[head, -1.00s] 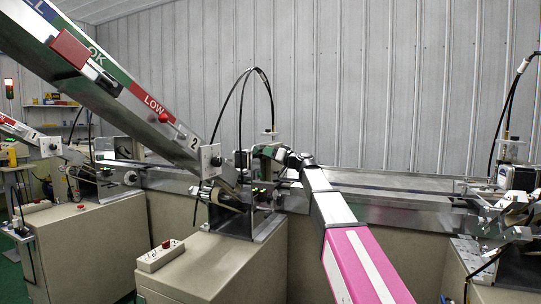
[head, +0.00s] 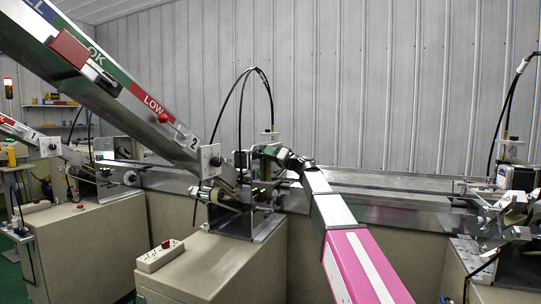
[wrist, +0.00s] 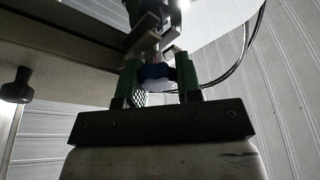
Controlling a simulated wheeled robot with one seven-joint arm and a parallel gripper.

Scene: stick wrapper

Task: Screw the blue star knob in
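The blue star knob (wrist: 155,71) shows in the wrist view, below a metal bracket, between the green fingers of my gripper (wrist: 160,76). The fingers stand on both sides of the knob and look closed against it; their exact contact is dark and hard to see. The knob's shaft goes up toward the bracket; how deep it sits cannot be told. In the head view my gripper (head: 262,154) is at the second feeder head, and the knob itself is not clearly visible there.
A long slanted chute (head: 120,90) comes down to the machine on the left. A black knob (wrist: 17,88) is at the wrist view's left edge. Black cables (head: 240,100) arch above the gripper. A switch box (head: 160,256) sits on the cabinet in front.

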